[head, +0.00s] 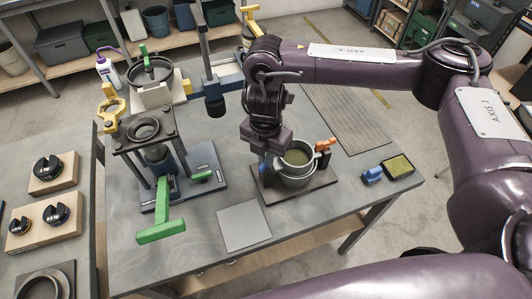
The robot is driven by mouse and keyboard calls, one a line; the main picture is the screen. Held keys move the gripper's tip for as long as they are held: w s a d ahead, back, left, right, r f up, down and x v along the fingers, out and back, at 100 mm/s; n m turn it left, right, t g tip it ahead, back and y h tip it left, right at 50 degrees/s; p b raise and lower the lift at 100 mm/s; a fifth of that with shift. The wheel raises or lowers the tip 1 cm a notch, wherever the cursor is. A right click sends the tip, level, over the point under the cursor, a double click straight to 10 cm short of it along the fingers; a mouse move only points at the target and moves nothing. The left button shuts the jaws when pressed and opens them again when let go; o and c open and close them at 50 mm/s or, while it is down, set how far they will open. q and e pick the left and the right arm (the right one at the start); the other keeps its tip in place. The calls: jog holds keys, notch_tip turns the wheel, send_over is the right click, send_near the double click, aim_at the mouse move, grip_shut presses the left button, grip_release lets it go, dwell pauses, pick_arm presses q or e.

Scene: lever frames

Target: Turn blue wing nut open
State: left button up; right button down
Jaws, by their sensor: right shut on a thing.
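A round metal pot (297,160) with an olive-coloured inside stands on a dark base plate (325,187) on the grey workbench. A small blue part, which looks like the blue wing nut (263,168), is at the pot's left side and mostly hidden by my gripper. An orange part (325,145) sits at the pot's right side. My right gripper (265,158) reaches down from above at the left of the pot and is shut on the blue wing nut. The fingertips are small and partly hidden, so how far the nut is turned cannot be told. My left gripper is not in view.
A press-like stand with a green T-handle (163,218) stands left of the pot. A grey square plate (244,227) lies in front. A blue-handled item (372,176) and a yellow-green pad (398,166) lie at right. A side table (85,250) holds wooden blocks with black knobs.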

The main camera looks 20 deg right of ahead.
jog(key=n, duration=0.5)
jog(key=shift+p, duration=0.3)
jog(key=shift+n, duration=2.3)
jog(key=c, duration=1.5)
grip_release()
jog(key=shift+r, duration=3.95)
